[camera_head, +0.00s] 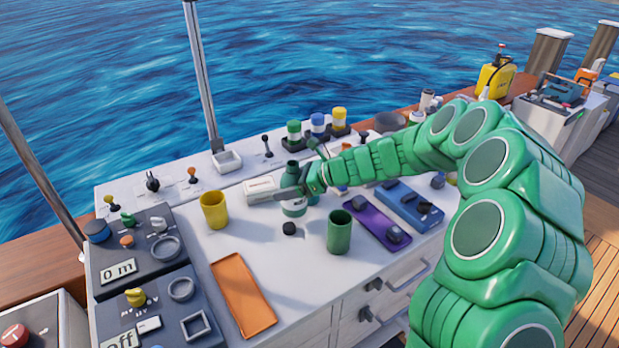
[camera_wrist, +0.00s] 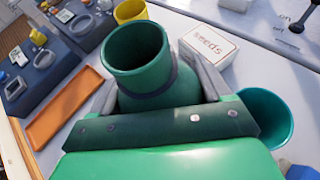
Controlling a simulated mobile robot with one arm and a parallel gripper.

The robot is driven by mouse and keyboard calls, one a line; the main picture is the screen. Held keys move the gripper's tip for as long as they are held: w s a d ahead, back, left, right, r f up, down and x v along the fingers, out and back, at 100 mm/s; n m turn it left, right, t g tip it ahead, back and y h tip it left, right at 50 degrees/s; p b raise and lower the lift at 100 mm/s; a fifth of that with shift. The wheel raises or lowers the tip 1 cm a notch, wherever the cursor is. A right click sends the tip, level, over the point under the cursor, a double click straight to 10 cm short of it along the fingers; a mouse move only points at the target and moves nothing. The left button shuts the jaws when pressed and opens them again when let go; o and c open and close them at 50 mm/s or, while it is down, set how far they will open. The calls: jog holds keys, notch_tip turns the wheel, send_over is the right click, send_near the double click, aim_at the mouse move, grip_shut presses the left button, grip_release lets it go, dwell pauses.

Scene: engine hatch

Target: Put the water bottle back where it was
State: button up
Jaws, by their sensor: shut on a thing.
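The water bottle is green, with an open round mouth and a dark band below its neck. In the head view the bottle (camera_head: 294,208) stands upright between my fingers, near the middle of the white counter. I cannot tell whether its base touches the counter. My gripper (camera_head: 291,193) reaches in from the right and is shut around the bottle. In the wrist view the bottle (camera_wrist: 140,50) fills the space between the fingers (camera_wrist: 155,85), its mouth toward the camera. A small black object (camera_head: 289,228), perhaps a cap, lies in front of the bottle.
A white seeds box (camera_head: 260,186) and yellow cup (camera_head: 214,211) stand left of the bottle. A green cup (camera_head: 339,233), purple tray (camera_head: 377,224) and blue tray (camera_head: 408,203) are right. An orange tray (camera_head: 243,293) lies front left. A teal cup (camera_wrist: 266,115) is beside my gripper.

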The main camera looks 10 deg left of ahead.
jog(key=shift+s, duration=0.1)
jog(key=s+d+r, duration=0.2)
jog(key=s, duration=0.5)
jog(key=s+d+r, duration=0.2)
jog(key=s+d, duration=0.1)
jog(key=s, duration=0.4)
jog(key=shift+s+f, duration=0.2)
jog(key=shift+f, duration=1.15)
jog(key=shift+s+f, duration=0.15)
jog(key=shift+f, duration=1.25)
jog(key=shift+s+f, duration=0.2)
jog(key=shift+f, duration=1.15)
jog(key=shift+f, duration=0.15)
jog(key=o, duration=1.2)
jog(key=shift+o, duration=0.2)
